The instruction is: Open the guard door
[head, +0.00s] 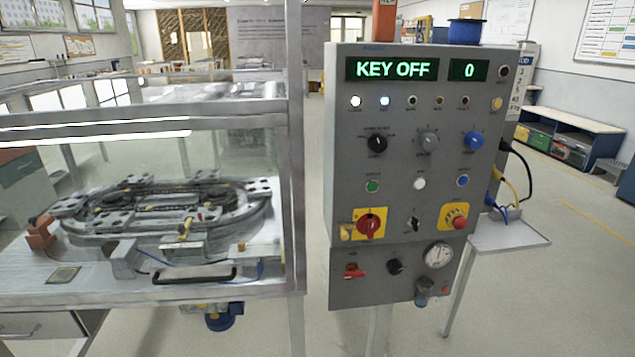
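The guard door (230,160) is a clear panel in a grey metal frame on the front of the machine enclosure at the left. It appears closed. Its black bar handle (195,276) sits low on the bottom rail. Behind the panel lies the oval ring track (165,205) with grey carriers. The control panel (345,150) stands to the right of the enclosure, and its display (392,69) reads "KEY OFF" with a "0" beside it. My gripper is not in view.
A small grey side shelf (505,238) with cables juts out right of the panel. A drawer (40,328) is under the enclosure at lower left. A low cabinet (568,138) stands by the right wall. The floor at right is mostly clear.

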